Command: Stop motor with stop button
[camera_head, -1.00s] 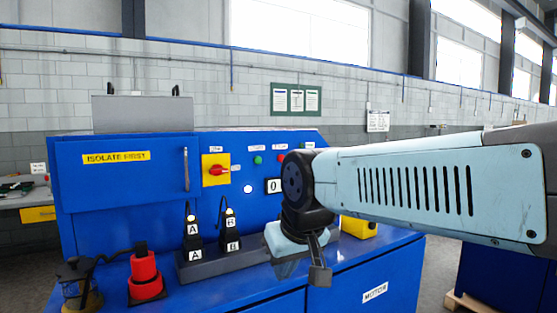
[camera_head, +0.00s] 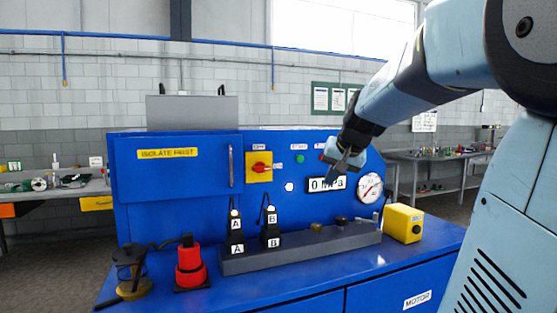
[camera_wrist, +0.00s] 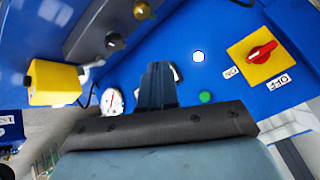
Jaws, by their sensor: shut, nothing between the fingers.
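The motor bench's blue panel (camera_head: 215,205) carries a green button (camera_head: 300,159) under a label. Just right of it, a red button (camera_head: 322,157) shows only as a sliver beside my gripper (camera_head: 335,177). My gripper is shut and empty, in front of the panel, with its fingers overlapping the display. Whether it touches the panel cannot be told. In the wrist view the shut fingers (camera_wrist: 158,68) point at the panel. The green button (camera_wrist: 206,96) is right of them, and the red button is hidden there.
A yellow switch plate with a red handle (camera_head: 260,168) is left of the buttons. The "0 MPa" display (camera_head: 318,184) and a round gauge (camera_head: 370,187) are near the fingers. A grey rail (camera_head: 300,249), yellow box (camera_head: 402,223) and red plug (camera_head: 190,265) stand on the bench.

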